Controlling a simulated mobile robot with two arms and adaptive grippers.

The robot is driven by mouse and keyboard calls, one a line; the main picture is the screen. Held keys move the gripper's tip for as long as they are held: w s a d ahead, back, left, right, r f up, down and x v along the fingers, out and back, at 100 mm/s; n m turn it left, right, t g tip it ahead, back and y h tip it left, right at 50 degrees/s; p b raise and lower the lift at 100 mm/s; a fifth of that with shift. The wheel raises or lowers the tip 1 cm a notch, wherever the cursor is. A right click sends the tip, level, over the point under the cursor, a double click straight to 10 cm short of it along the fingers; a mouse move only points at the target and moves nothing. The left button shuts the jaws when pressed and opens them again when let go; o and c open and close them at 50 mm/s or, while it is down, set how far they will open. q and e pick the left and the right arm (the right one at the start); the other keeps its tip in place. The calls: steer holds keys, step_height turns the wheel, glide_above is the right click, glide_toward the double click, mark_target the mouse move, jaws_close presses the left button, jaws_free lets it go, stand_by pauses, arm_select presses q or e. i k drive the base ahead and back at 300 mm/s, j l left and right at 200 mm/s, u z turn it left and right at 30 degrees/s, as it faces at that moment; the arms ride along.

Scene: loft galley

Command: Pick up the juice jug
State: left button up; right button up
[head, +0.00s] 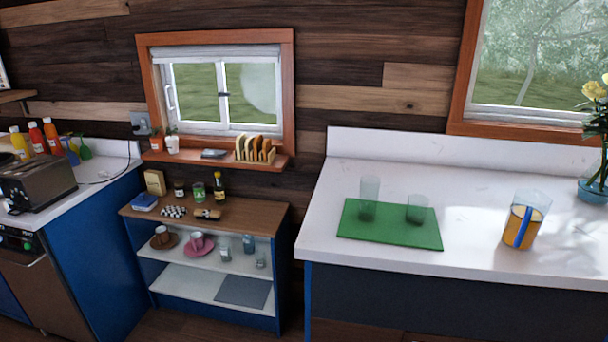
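The juice jug (514,228) stands upright on the white counter (472,262) at the right of the head view. It is clear, holds orange-yellow juice in its lower part, and has a blue handle (524,226) on the side facing me. To its left lies a green mat (375,233) bearing a tall clear glass (369,192) and a shorter clear glass (417,208). Neither of my grippers shows in the head view.
A glass vase (592,191) with yellow flowers stands right of the jug. A low shelf unit (270,218) with cups, bottles and small items is at centre left. A toaster (40,184) and sauce bottles stand on the left counter. The white counter's front is clear.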

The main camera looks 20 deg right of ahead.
mark_target(529, 207)
steer(key=z, duration=1.85)
steer(key=i+l, duration=0.2)
steer(key=u, duration=0.05)
